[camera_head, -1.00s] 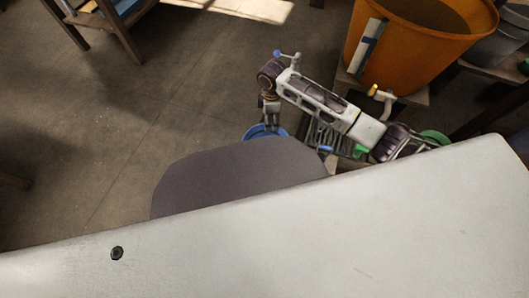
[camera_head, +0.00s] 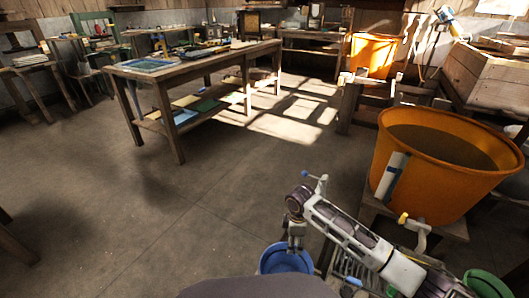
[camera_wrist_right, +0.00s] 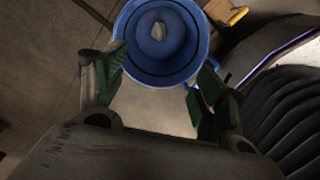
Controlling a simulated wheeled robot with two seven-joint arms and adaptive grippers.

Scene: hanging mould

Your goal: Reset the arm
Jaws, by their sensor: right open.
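My right arm reaches in from the lower right in the head view. My right gripper (camera_head: 296,246) points down above a blue bucket (camera_head: 285,262). In the right wrist view its two green-padded fingers (camera_wrist_right: 160,92) stand wide apart with nothing between them. I cannot tell what the lump is. My left gripper is not in view.
A large orange tub (camera_head: 395,215) of brownish liquid stands on a wooden stand right of my arm. A green container (camera_head: 486,284) is at the lower right. A long wooden table (camera_head: 225,58) stands further back. The floor (camera_head: 120,230) at left is clear.

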